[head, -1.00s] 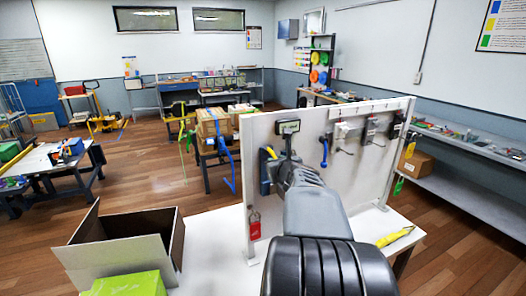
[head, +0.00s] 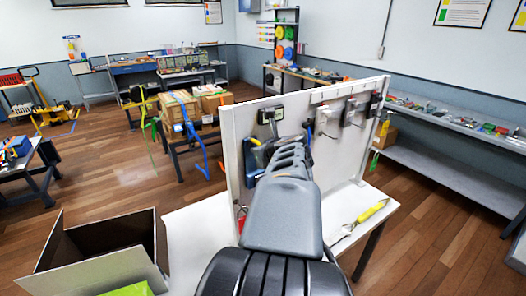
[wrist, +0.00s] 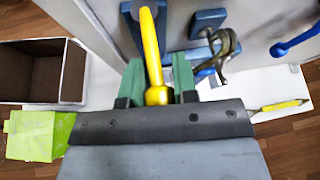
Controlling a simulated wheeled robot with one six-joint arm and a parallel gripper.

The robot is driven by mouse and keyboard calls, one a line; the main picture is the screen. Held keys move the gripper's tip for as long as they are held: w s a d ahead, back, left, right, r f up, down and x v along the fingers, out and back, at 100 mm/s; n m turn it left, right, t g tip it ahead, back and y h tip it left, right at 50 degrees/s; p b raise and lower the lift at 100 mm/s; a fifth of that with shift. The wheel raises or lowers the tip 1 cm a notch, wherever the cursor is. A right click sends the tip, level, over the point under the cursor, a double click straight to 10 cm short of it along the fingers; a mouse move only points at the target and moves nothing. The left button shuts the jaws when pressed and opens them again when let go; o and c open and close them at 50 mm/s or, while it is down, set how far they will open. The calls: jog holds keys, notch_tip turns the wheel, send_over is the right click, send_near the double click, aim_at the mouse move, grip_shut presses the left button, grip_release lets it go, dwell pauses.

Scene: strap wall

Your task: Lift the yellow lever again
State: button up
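The yellow lever (wrist: 151,48) runs up the middle of the wrist view, with its rounded end towards me. It is mounted on a blue base on the white panel. In the head view only a small yellow piece of the lever (head: 255,141) shows beside my arm. My gripper (wrist: 158,78) has its two green fingers on either side of the lever. The rounded end nearly fills the space between the fingers, and a thin gap shows right of the shaft. I cannot tell whether the fingers press on it. My arm hides the fingertips in the head view.
The white panel (head: 233,185) stands on a white table. A metal clamp-like part on a blue mount (wrist: 222,55) is close right of my gripper. An open cardboard box (head: 100,262), a green block (wrist: 38,135) and a yellow-handled tool (head: 370,211) are nearby.

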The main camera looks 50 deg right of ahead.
jog(key=o, duration=0.5)
jog(key=shift+c, duration=0.2)
jog(key=b+v, duration=0.1)
jog(key=v, duration=1.3)
jog(key=shift+b, duration=0.4)
jog(key=shift+w+r, duration=0.1)
